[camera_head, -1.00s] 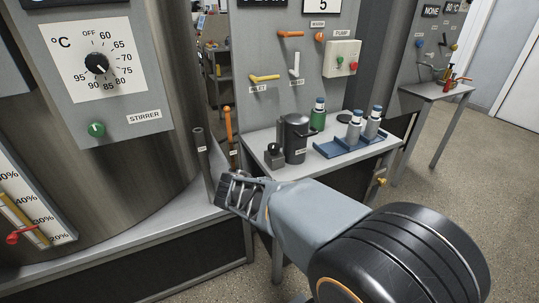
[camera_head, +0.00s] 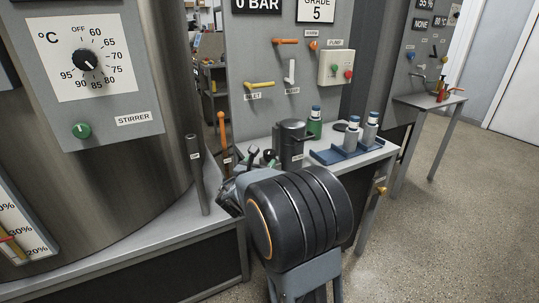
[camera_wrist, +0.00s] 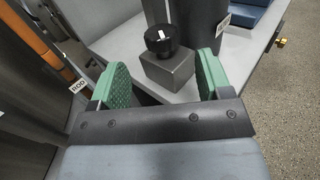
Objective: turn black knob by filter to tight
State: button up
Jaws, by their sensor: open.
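The black knob (camera_wrist: 160,39) has a white mark on top and sits on a small grey block (camera_wrist: 168,72) in the wrist view. The dark cylindrical filter (camera_wrist: 194,22) stands right behind it; in the head view the filter (camera_head: 291,143) is on the grey side table. My gripper (camera_wrist: 164,79) is open, with its green pads apart on either side of the block. The knob lies a little beyond the pads, between their lines, not gripped. In the head view my gripper (camera_head: 257,160) is at the table's left end, partly hidden by my wrist.
A dark upright rod (camera_head: 196,170) and an orange-handled rod (camera_head: 223,132) stand just left of my gripper. A blue tray (camera_head: 345,153) with bottles is right of the filter. The yellow inlet handle (camera_head: 259,84) is on the panel above.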

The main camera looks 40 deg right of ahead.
aim_at(269, 151)
jog(key=x, duration=0.8)
jog(key=shift+b, duration=0.3)
jog(key=shift+c, duration=0.4)
jog(key=c, duration=0.8)
jog(key=m+g+p, duration=0.1)
jog(key=m+g+h+p, duration=0.1)
jog(key=shift+w+r+g, duration=0.15)
jog(key=shift+r+g, duration=0.1)
jog(key=shift+g, duration=0.05)
jog(key=shift+c, duration=0.2)
jog(key=m+g+h+p, duration=0.1)
jog(key=g+p, duration=0.1)
jog(key=shift+m+g, duration=0.4)
jog(key=shift+f+m+g+h, duration=0.2)
jog(key=shift+m+g+h, duration=0.25)
jog(key=shift+g, duration=0.25)
